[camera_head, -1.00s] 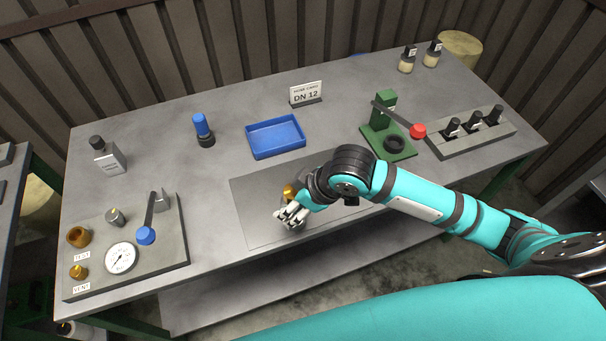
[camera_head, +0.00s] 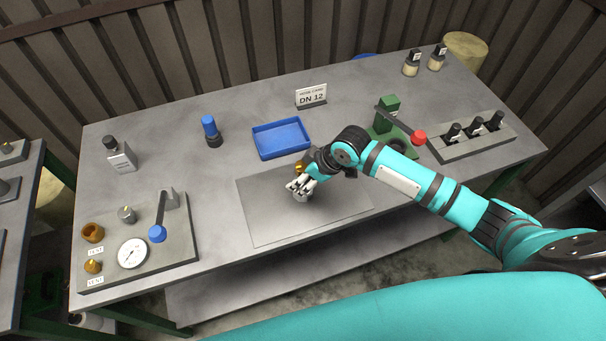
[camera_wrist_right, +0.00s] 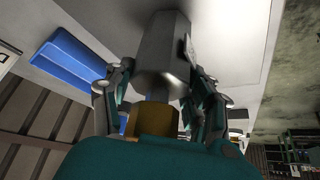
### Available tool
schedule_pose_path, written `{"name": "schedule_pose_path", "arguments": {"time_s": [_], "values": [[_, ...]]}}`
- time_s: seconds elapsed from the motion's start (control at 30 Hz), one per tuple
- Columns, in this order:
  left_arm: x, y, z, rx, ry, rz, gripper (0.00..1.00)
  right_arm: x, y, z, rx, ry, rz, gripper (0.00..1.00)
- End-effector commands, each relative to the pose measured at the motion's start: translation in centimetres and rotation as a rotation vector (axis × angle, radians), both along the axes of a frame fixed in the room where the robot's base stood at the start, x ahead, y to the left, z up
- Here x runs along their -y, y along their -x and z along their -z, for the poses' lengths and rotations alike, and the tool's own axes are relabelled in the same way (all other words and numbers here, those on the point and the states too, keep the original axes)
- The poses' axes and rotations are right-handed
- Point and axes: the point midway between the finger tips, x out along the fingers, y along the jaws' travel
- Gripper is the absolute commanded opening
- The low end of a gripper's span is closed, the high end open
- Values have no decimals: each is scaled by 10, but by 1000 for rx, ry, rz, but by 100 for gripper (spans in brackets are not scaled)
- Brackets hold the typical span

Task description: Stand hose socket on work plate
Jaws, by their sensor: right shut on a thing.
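The hose socket (camera_wrist_right: 163,55) is a grey metal hexagonal body with a pale tag on its side. A brass-coloured part (camera_wrist_right: 152,120) shows at its palm end in the right wrist view. My right gripper (camera_head: 300,188) is shut on it, with fingers on both sides. The gripper is over the grey work plate (camera_head: 270,222). I cannot tell whether the socket touches the plate. My left gripper is not in view.
A blue tray (camera_head: 282,139) lies behind the plate, near a DN 12 sign (camera_head: 311,96). A green press (camera_head: 390,125) with a red-knobbed lever stands right. A gauge board (camera_head: 178,240) is left. A blue-topped bottle (camera_head: 211,131) stands back left. The plate's front part is clear.

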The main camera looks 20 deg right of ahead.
Motion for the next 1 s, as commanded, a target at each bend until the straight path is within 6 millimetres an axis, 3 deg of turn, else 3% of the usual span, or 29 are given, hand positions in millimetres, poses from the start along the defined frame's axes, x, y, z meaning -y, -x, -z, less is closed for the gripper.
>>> {"name": "schedule_pose_path", "arguments": {"time_s": [0.27,0.3,0.47,0.83,1.0], "values": [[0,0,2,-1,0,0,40,-1,-1,1,5,-2,0,0],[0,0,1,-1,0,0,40,0,0,2,1,-1,0,59],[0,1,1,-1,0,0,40,0,0,2,1,-1,0,79],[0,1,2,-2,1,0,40,2,1,-4,3,0,0,79],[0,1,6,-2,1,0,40,12,11,-28,5,2,-1,79]]}}
